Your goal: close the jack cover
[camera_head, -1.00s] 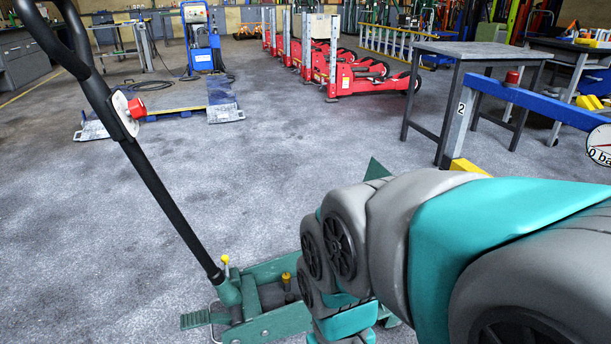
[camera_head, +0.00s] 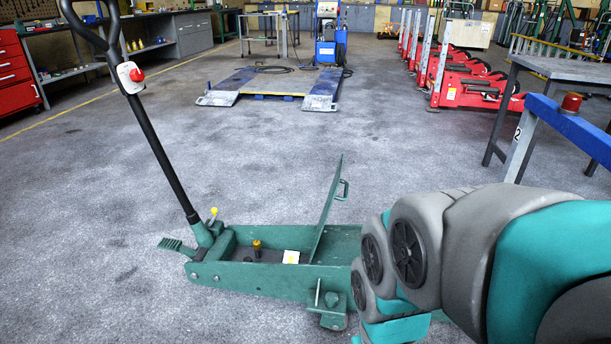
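The green trolley jack (camera_head: 250,278) stands on the floor at the lower middle, with its long black handle (camera_head: 160,150) tilted up to the left. The jack cover (camera_head: 328,212) is a green flat plate with a small handle on its right face. It stands open, raised steeply from the jack body. The bay beneath it is exposed, showing a yellow-topped part and a white label. My arm, teal and grey, fills the lower right and hides the right end of the jack. My gripper is not visible.
A blue beam marked 2 (camera_head: 570,128) and a grey table (camera_head: 565,68) stand at the right. Red jacks (camera_head: 465,90) are lined up behind. A blue lift platform (camera_head: 272,86) lies at the back. The floor left of and behind the jack is clear.

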